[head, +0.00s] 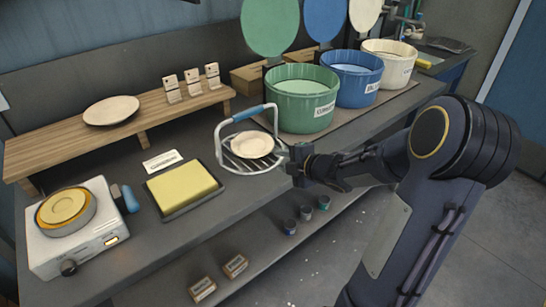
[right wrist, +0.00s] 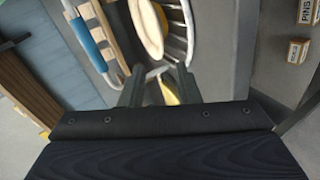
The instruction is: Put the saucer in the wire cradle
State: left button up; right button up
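The cream saucer (head: 252,144) lies in the wire cradle (head: 232,163), tilted slightly, below the cradle's blue handle (head: 249,113). My right gripper (head: 297,158) is just right of the cradle. In the right wrist view the saucer (right wrist: 148,28) is seen at a steep angle among the cradle's wires (right wrist: 176,32), beyond my fingertips. The two fingers of my right gripper (right wrist: 160,84) are apart, with nothing held between them. Whether a finger touches the cradle is unclear. My left gripper is in neither view.
A larger plate (head: 111,110) lies on the wooden shelf (head: 60,148). A yellow sponge (head: 182,187) on a dark tray and a white hot plate (head: 75,243) stand left. Green (head: 303,110), blue (head: 357,85) and white (head: 389,67) tubs stand behind my right arm.

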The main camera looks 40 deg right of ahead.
jog(key=s+a+r+m+g+h, duration=0.15)
jog(key=s+r+m+h, duration=0.25)
jog(key=s+r+m, duration=0.4)
jog(key=s+a+f+m+g+y+p, duration=0.2)
jog(key=s+a+m+g+y, duration=0.4)
jog(key=s+a, duration=1.1)
jog(key=m, duration=0.4)
jog(key=shift+s+f+m, duration=0.15)
jog(key=shift+f+m, duration=0.2)
jog(key=shift+m, duration=0.05)
